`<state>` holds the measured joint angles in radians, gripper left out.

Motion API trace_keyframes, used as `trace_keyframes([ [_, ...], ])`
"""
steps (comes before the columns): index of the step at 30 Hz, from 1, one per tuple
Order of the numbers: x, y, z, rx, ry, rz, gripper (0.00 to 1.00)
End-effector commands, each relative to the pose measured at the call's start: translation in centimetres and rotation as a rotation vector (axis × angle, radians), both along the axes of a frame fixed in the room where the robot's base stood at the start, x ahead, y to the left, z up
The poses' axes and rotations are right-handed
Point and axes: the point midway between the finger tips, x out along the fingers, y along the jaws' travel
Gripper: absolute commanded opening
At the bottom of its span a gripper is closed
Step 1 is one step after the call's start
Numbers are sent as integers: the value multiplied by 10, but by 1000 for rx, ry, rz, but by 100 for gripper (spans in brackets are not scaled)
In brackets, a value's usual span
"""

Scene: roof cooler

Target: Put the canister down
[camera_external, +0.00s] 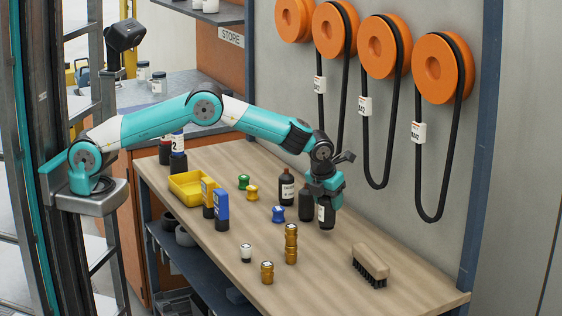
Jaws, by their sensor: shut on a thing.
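A dark canister with a white label (327,216) is upright in my gripper (326,196), above the wooden bench top. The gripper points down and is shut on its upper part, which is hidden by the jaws. Whether the canister's base touches the bench or hangs just above it, I cannot tell. A dark bottle (306,207) stands close to the left of the held canister. Another dark bottle with a white label (287,190) stands behind it, further left.
The workbench (400,287) holds a brush (370,264) at right, brass pieces (291,243) in front, a blue spool (278,214), and a yellow tray (190,187) at left. Orange reels with hanging black belts (443,70) line the wall. Bench between canister and brush is clear.

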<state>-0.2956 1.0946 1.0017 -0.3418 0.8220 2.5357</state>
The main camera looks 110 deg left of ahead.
Motion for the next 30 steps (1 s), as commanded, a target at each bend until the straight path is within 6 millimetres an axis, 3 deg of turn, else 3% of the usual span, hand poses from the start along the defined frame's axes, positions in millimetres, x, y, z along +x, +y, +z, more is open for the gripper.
trace_keyframes([
  [3,-1,0,-19,-2,3,-1,17],
  [17,3,3,-30,0,0,-1,17],
  [18,3,3,-30,0,0,-1,59],
  [20,3,3,-30,-1,1,-1,72],
  [30,3,3,-25,0,0,-1,75],
])
